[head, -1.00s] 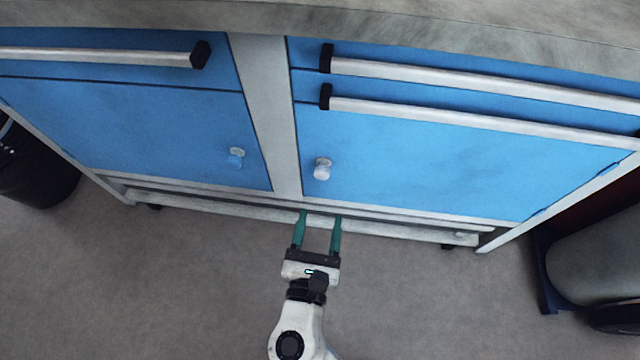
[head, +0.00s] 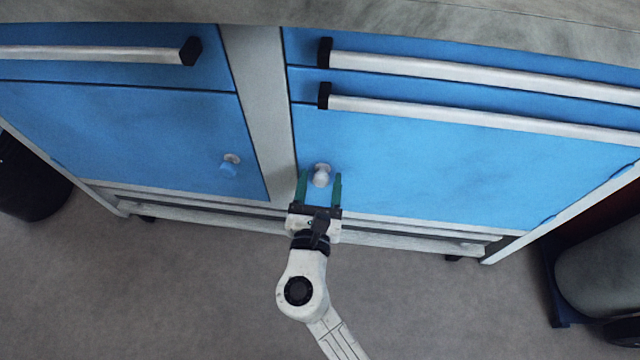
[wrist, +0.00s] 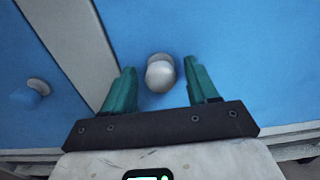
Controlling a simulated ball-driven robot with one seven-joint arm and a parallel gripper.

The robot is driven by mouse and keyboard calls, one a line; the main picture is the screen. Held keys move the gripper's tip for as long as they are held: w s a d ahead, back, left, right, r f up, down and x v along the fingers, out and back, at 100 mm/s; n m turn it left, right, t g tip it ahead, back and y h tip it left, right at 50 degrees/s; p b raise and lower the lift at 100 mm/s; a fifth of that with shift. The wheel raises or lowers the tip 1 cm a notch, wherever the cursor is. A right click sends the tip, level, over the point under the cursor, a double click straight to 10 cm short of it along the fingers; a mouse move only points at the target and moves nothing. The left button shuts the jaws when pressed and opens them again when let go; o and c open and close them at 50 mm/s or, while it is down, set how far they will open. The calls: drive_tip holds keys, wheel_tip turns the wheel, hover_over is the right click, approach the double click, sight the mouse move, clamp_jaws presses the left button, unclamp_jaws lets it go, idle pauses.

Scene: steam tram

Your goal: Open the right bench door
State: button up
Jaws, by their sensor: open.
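The right bench door (head: 440,165) is a blue panel under two drawers, and it looks shut. Its white round knob (head: 321,175) sits near the door's left edge. My gripper (head: 320,178) is open, with its green fingers pointing up at the door, one on each side of the knob in the picture. In the wrist view the knob (wrist: 160,74) shows between the tips of my gripper (wrist: 164,78), with gaps on both sides. I cannot tell how deep the knob lies between the fingers.
The left door (head: 120,135) has a blue knob (head: 229,166), across a grey post (head: 262,110). Drawer handles (head: 470,117) run above the right door. A grey cylinder (head: 605,275) stands at the right, a black bin (head: 30,185) at the left. The floor in front is clear.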

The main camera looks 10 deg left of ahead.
drive_tip(key=shift+c, duration=0.3)
clamp_jaws()
idle(0.3)
